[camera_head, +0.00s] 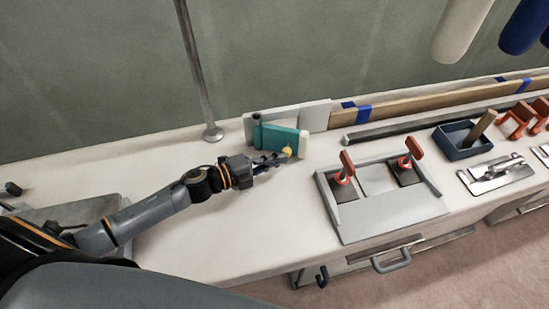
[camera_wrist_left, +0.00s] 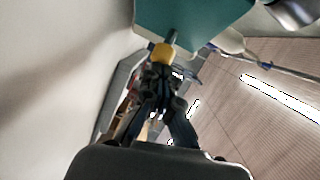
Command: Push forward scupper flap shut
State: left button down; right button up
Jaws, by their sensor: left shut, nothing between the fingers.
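The scupper flap (camera_head: 277,137) is a teal panel at a pale frame (camera_head: 290,116) on the back of the counter. My left gripper (camera_head: 278,158) is shut and empty, close to the knob. In the left wrist view the flap (camera_wrist_left: 208,18) fills the top, with the yellow knob (camera_wrist_left: 161,54) at the tips of my fingers (camera_wrist_left: 162,70); contact cannot be told. My right gripper is not in view.
A grey tray with two red-handled levers (camera_head: 392,235) stands right of the flap. A metal pole (camera_head: 197,72) rises at the left back. A blue bin (camera_head: 457,148) is farther right. The counter (camera_head: 245,228) in front of my left arm is clear.

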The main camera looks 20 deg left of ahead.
aim_at(289, 150)
pick_arm(q)
jog(key=shift+w+d+r, duration=0.1)
jog(key=shift+w, duration=0.05)
jog(key=shift+w+d+n+t+y, duration=0.1)
jog(key=shift+w+n+t+y, duration=0.05)
jog(key=shift+n+t+y, duration=0.2)
jog(key=shift+w+d+y+p, duration=0.2)
jog(key=shift+w+y+p, duration=0.05)
jog(key=shift+w+p, duration=0.2)
jog(key=shift+w+d, duration=0.35)
jog(key=shift+w, duration=0.3)
jog(key=shift+w+d, duration=0.3)
jog(key=shift+w, duration=0.3)
jog(key=shift+w+d, duration=0.1)
jog(key=shift+w, duration=0.35)
